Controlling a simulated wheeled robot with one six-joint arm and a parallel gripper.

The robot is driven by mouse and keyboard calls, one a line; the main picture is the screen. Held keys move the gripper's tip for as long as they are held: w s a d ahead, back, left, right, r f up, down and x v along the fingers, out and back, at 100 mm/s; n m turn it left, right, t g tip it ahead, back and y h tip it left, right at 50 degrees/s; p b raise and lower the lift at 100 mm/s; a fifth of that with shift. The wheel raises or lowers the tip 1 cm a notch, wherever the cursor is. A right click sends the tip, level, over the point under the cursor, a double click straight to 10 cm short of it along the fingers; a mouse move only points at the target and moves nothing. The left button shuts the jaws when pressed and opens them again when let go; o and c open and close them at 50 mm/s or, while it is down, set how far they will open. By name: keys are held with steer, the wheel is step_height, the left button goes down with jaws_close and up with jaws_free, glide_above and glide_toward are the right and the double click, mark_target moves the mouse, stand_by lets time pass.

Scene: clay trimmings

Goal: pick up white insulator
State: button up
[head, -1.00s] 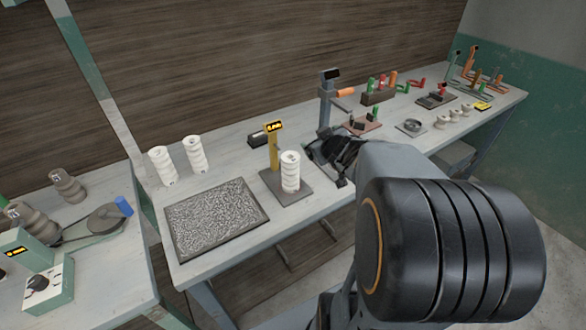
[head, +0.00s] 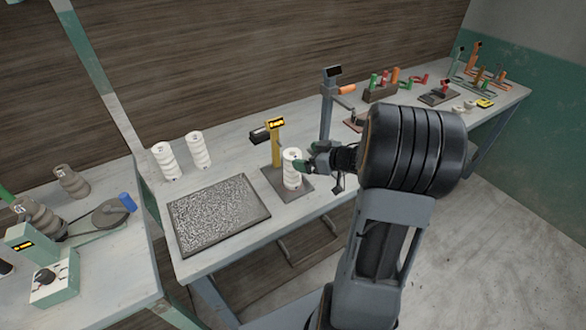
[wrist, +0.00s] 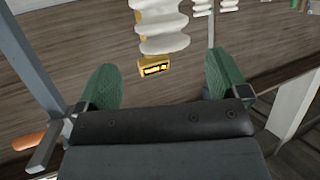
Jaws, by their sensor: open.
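A white ribbed insulator (head: 292,176) stands upright on a small dark plate (head: 272,185) with a yellow post gauge (head: 276,146). My gripper (head: 307,158) is open at its right side, with green fingers level with its upper part. In the wrist view the insulator (wrist: 160,28) appears ahead, between the lines of the two open fingers (wrist: 163,70), with nothing held. The gauge's lit display (wrist: 154,69) also shows there. In the head view, whether a finger touches the insulator I cannot tell. Two more white insulators, left (head: 165,162) and right (head: 197,150), stand at the back left.
A dark-framed speckled tray (head: 262,209) lies left of the plate. A grey stand with an orange handle (head: 345,89) rises behind my gripper. Several tools and a red-green rack (head: 380,94) stand farther right. A left bench holds grey-brown insulators (head: 72,183).

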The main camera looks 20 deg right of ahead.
mark_target(297, 155)
steer(key=shift+x, duration=3.15)
steer(key=shift+s+a, duration=0.1)
steer(key=shift+a, duration=0.1)
steer(key=shift+r, duration=0.1)
jaws_close()
